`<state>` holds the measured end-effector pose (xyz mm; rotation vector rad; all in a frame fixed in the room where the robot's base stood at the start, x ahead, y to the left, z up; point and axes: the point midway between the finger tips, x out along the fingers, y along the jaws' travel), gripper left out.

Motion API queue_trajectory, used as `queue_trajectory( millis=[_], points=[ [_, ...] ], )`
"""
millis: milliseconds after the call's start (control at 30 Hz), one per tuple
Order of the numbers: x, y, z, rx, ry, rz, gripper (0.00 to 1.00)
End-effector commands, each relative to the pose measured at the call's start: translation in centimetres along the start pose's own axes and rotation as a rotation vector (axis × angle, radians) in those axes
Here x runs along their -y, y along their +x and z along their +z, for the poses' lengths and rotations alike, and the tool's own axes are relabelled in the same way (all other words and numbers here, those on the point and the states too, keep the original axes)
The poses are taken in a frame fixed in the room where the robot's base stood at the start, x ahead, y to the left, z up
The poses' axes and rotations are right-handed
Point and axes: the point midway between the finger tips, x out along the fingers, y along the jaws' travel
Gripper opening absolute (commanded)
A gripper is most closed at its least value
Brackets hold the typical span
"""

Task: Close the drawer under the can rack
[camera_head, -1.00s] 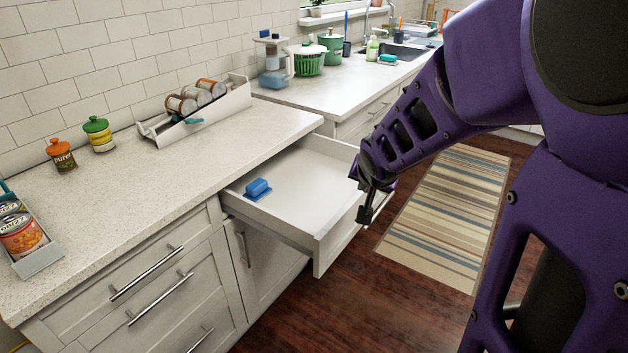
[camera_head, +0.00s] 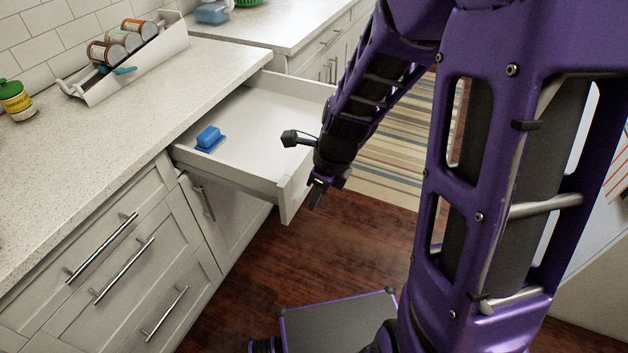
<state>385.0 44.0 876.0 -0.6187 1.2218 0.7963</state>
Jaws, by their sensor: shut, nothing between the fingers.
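The open drawer (camera_head: 235,178) sticks out from the counter below the can rack (camera_head: 150,62). A blue brush-like item (camera_head: 209,138) lies inside it near the left wall. The rack stands on the counter and holds several cans on their sides. My gripper (camera_head: 316,197) is shut and empty. It points down just outside the drawer's front panel, at the right. I cannot tell whether it touches the panel. The drawer's front face and handle are partly hidden by the panel's angle and my arm.
A green-lidded jar (camera_head: 16,100) stands on the counter at the left. Closed drawers with bar handles (camera_head: 122,272) lie below it. A striped rug (camera_head: 385,165) covers part of the wooden floor (camera_head: 270,265) beyond my arm. My own base shows at the bottom.

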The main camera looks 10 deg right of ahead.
Motion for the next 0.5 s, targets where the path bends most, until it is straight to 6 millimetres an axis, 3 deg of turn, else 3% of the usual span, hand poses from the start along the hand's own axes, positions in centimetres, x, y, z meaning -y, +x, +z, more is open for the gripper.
queue_trajectory(
  millis=[33,200,300,500],
  points=[
    [-0.1,1.6,-0.1,-0.002,0.000,0.005,0.00],
    [-0.1,5.0,-0.1,-0.001,0.000,0.004,0.00],
    [0.0,5.0,1.8,0.002,-0.007,-0.001,0.00],
    [0.1,5.4,3.6,0.001,-0.004,-0.002,0.00]
  ],
)
